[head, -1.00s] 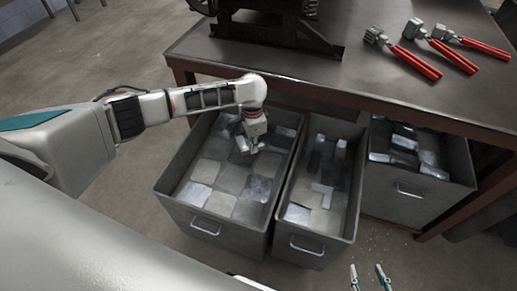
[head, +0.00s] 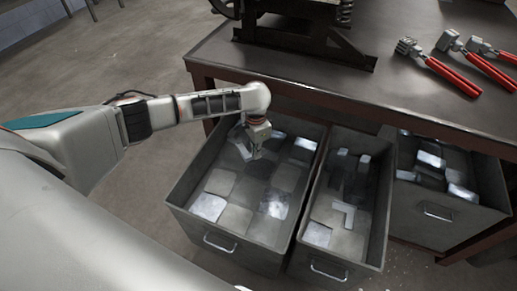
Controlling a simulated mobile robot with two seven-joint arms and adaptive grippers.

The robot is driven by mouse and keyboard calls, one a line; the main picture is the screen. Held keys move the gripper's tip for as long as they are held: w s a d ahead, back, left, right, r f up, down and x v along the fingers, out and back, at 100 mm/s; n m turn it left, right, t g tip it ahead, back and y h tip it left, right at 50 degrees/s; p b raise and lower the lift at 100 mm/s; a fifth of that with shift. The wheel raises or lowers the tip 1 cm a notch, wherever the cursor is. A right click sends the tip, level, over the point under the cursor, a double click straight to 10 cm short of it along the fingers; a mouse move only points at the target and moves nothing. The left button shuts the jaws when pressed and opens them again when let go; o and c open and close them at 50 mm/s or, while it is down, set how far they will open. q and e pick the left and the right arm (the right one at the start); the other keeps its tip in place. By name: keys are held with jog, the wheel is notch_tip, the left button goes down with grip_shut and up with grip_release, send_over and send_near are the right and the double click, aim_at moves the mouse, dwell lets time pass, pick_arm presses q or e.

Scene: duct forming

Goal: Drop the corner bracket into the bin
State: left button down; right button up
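My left gripper (head: 255,154) points down inside the left bin (head: 186,212), over flat square plates. It is small and partly blends with the plates, so I cannot tell whether it is open or holds anything. An L-shaped pale piece (head: 348,213), which looks like a corner bracket, lies in the middle bin (head: 304,234) among other metal pieces. My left gripper is apart from that piece, to its left. My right gripper is out of view.
A third bin (head: 415,216) with dark and shiny pieces stands at the right, partly under the workbench (head: 405,95).

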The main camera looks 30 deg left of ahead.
pick_arm(q)
notch_tip(320, 180, down, 2)
jog(key=shift+s+f+b, duration=0.1)
jog(key=shift+f+b, duration=0.15)
jog(key=shift+b, duration=0.3)
jog(key=shift+f, duration=0.2)
jog(key=shift+r+b, duration=0.1)
jog(key=shift+b, duration=0.2)
jog(key=c, duration=2.2)
grip_release()
notch_tip(320, 180, up, 12)
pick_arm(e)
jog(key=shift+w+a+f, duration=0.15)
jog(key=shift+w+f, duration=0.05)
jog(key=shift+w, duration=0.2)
